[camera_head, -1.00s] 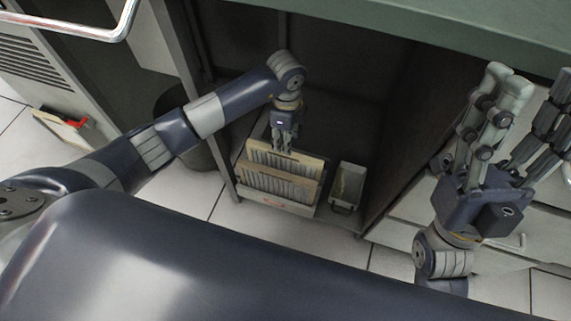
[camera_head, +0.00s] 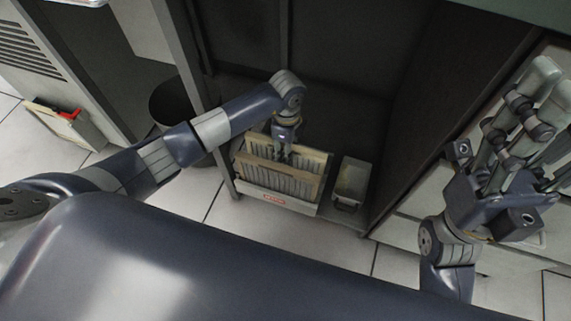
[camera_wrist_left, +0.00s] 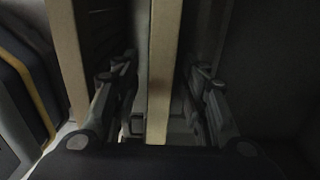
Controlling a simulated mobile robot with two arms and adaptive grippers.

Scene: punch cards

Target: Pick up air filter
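Two pleated air filters with pale beige frames stand upright side by side in a white tray (camera_head: 298,206) with a red label. They are the rear filter (camera_head: 255,146) and the front filter (camera_head: 284,179). My left gripper (camera_head: 285,153) reaches down among them. In the left wrist view, the beige edge of one filter (camera_wrist_left: 162,70) runs between the fingers of the left gripper (camera_wrist_left: 162,85), with dark gaps on both sides. The fingers look open and apart from it. Another beige edge (camera_wrist_left: 68,55) lies left of the fingers. My right gripper (camera_head: 520,110) is raised, open and empty at the right.
The tray stands on the low shelf of a dark open cabinet (camera_head: 335,60). A small light bin (camera_head: 351,180) stands right of it. The cabinet's side walls flank my left arm. A dark round bin (camera_head: 172,104) and a box with a red item (camera_head: 66,117) are further left.

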